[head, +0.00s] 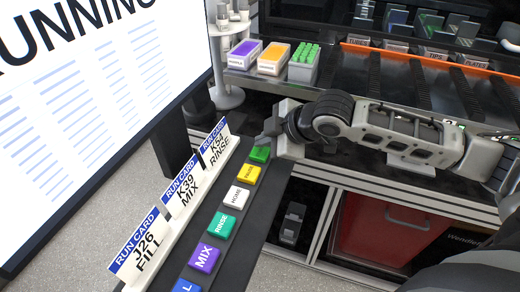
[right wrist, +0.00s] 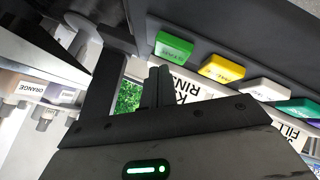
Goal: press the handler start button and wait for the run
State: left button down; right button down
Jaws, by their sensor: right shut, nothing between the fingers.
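The green button (head: 260,154) is at the far end of the dark button panel (head: 262,200). It also shows in the right wrist view (right wrist: 174,46), its label unreadable. My right gripper (head: 265,138) is shut and empty, its fingertips just beyond and above the green button; whether they touch it I cannot tell. In the right wrist view the closed fingers (right wrist: 157,86) appear beside the button with a gap in the picture. The large screen (head: 95,85) at the left shows a cropped heading ending in "UNNING". My left gripper is not in view.
Beyond are small reagent boxes (head: 272,60) and a slotted deck (head: 420,85). A red bin (head: 378,232) sits below right.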

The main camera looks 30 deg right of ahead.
aim_at(264, 154)
jog(key=shift+r+p, duration=1.45)
jog(key=shift+p, duration=0.1)
jog(key=shift+r, duration=1.1)
